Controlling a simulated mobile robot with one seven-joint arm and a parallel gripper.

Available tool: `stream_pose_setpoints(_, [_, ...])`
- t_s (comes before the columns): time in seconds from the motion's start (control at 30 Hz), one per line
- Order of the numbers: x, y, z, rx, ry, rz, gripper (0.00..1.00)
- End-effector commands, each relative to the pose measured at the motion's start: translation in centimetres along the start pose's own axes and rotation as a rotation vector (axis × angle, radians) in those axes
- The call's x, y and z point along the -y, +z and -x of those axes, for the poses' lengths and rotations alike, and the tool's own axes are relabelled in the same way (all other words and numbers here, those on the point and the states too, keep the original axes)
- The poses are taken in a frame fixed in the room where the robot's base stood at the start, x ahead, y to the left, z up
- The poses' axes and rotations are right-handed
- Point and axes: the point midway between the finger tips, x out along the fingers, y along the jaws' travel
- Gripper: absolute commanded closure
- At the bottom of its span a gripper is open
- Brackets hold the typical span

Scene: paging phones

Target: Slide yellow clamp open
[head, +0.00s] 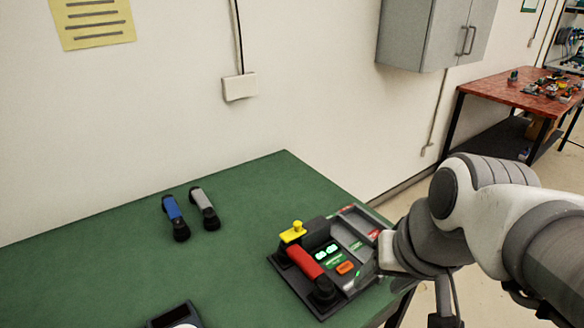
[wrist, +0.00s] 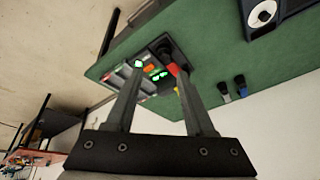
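The yellow clamp (head: 293,231) is a small piece with a knob, at the back left of a dark paging phone base (head: 324,226) near the table's right side. A red handset (head: 305,262) lies along the base's left side, beside the clamp. In the wrist view, the clamp (wrist: 177,91) is a small yellow patch, mostly hidden behind a finger. My gripper (wrist: 157,67) is open and empty, its two fingers apart in front of the phone base. In the head view my arm is right of the base; I cannot make out the fingertips there.
A blue handset (head: 173,211) and a grey handset (head: 204,207) lie on the green table (head: 90,245) behind and left of the base. A dark device with a white dial (wrist: 263,13) sits at the front. The table's left part is clear; a wall stands behind.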

Motion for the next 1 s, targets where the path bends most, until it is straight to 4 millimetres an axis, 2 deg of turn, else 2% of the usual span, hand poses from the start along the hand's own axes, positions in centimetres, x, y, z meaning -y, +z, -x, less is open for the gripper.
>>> stream_pose_setpoints(0.03, [0.5, 0.2, -1.5, 0.061, -0.030, -0.055, 0.39])
stream_pose_setpoints(0.1, [1.3, 0.3, -3.0, 0.135, -0.079, -0.135, 0.39])
stream_pose_setpoints(0.27, [3.4, 0.1, -6.1, 0.300, -0.197, -0.329, 0.39])
stream_pose_setpoints(0.47, [5.8, -1.1, -9.7, 0.484, -0.354, -0.586, 0.39])
stream_pose_setpoints(0.77, [7.7, -5.0, -15.0, 0.716, -0.615, -1.002, 0.39])
stream_pose_setpoints(1.0, [6.8, -9.5, -19.9, 0.850, -0.848, -1.358, 0.39])
